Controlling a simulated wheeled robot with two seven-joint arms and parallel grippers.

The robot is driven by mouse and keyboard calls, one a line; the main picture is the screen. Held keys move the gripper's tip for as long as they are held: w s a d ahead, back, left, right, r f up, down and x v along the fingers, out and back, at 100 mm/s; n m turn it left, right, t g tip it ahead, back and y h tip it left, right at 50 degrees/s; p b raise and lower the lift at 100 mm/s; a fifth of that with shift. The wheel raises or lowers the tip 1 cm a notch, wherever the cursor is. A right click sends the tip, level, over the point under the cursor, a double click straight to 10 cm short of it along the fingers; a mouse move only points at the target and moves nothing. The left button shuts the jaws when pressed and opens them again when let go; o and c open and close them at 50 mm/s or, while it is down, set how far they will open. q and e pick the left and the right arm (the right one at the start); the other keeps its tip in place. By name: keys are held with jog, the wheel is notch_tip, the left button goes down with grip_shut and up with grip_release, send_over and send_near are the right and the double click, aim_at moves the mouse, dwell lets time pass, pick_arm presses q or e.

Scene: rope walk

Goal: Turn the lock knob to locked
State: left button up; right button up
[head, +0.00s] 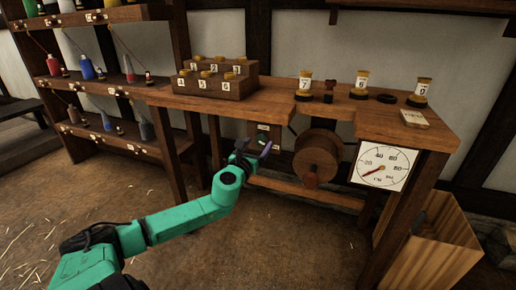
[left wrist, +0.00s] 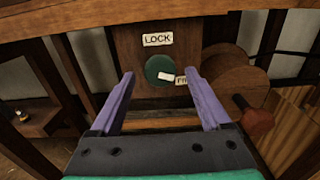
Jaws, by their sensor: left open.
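The lock knob (left wrist: 154,66) is a round green disc on a brown wooden panel (left wrist: 126,45) under the bench, seen in the left wrist view. A white pointer (left wrist: 166,76) on it points right and slightly down, towards a partly hidden label starting "FR" (left wrist: 181,80). A "LOCK" label (left wrist: 157,40) sits above the knob. My left gripper (left wrist: 160,78) is open, its purple fingers either side of the knob in the picture, with nothing between them. In the head view, my left gripper (head: 255,149) is in front of the panel and hides the knob. My right gripper is not in view.
A wooden reel (head: 316,155) with a reddish handle hangs right of the panel. A dial (head: 383,166) is at the bench's right end. The bench top (head: 280,103) overhangs the panel. A wooden bin (head: 430,250) stands at right. The floor in front is open.

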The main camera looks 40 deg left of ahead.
pick_arm(q)
jog(key=shift+w+a, duration=0.1)
jog(key=shift+w, duration=0.15)
jog(key=shift+c, duration=0.3)
grip_shut()
